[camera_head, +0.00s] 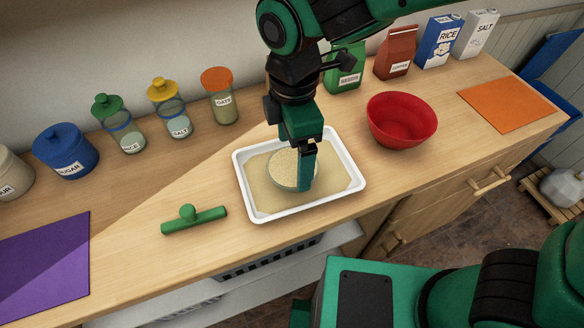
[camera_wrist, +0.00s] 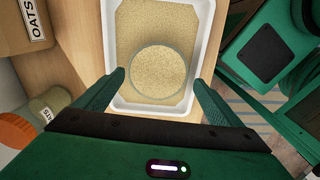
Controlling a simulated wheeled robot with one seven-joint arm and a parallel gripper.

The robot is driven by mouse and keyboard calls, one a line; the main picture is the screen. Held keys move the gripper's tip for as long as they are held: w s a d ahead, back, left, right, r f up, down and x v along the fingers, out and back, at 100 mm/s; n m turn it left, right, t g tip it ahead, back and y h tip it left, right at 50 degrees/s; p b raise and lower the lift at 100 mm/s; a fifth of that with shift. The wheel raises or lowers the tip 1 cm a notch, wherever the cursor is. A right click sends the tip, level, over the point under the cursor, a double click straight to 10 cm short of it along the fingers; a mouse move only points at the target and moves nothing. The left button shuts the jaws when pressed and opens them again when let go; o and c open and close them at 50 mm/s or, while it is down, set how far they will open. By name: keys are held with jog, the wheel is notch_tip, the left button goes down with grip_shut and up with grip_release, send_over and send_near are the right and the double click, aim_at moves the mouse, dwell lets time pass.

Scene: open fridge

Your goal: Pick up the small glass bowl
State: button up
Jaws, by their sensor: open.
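The small glass bowl (camera_wrist: 158,72) stands in a white tray (camera_head: 247,202) on the wooden counter. The bowl looks filled with pale grain or oats, and the same tan colour covers the tray's floor. In the head view the bowl (camera_head: 284,165) is partly hidden behind my gripper (camera_head: 306,183), which points down over the tray. In the wrist view my gripper (camera_wrist: 160,88) is open, with one finger on each side of the bowl's near part. The bowl appears between the fingers with gaps; I cannot tell the exact height difference.
A red bowl (camera_head: 402,120) stands right of the tray. A green handled tool (camera_head: 194,220) lies to its left. Jars, including an orange-lidded oats jar (camera_head: 222,100), and boxes line the wall. A purple mat (camera_head: 45,262) and an orange mat (camera_head: 506,103) lie at the ends.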

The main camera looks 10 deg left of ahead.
aim_at(293, 177)
jog(key=shift+w+a+f, duration=0.1)
jog(key=shift+w+f, duration=0.05)
jog(key=shift+f, duration=2.55)
jog(key=c, duration=0.8)
